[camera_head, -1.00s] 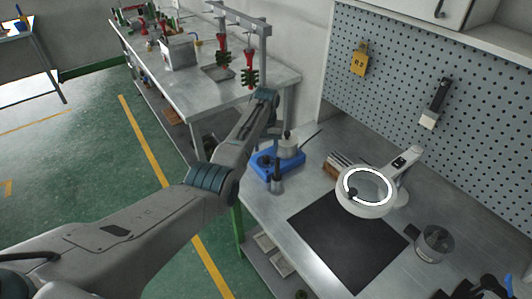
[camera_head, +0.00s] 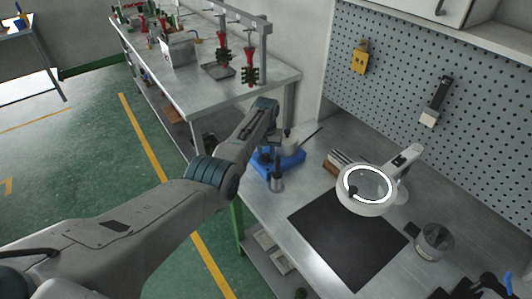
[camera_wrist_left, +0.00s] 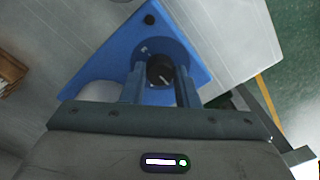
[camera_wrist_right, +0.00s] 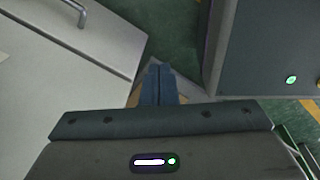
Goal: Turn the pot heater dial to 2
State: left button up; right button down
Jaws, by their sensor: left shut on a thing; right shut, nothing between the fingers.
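In the left wrist view, my left gripper (camera_wrist_left: 161,82) is shut on the black dial (camera_wrist_left: 160,68), one finger on each side. A pale pointer mark shows on the dial; its numbers are not readable. My right gripper (camera_wrist_right: 159,84) is shut and empty, seen only in its wrist view, away from the heater.
A small dark-topped metal tool (camera_head: 276,180) stands just in front of the heater. A black mat (camera_head: 345,240), a ring-light magnifier (camera_head: 367,190) and a glass beaker (camera_head: 434,243) are to the right. A pegboard wall (camera_head: 440,130) rises behind.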

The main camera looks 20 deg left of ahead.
pick_arm(q)
jog(key=shift+m, duration=0.3)
jog(key=m, duration=0.4)
jog(key=shift+p, duration=0.35)
jog(key=m, duration=0.6)
jog(key=shift+m, duration=0.4)
jog(key=m, duration=0.3)
jog(key=shift+m+p, duration=0.3)
jog(key=shift+p, duration=0.05)
jog(key=m, duration=0.2)
jog(key=shift+m, duration=0.3)
jog(key=m, duration=0.3)
jog(key=shift+m, duration=1.5)
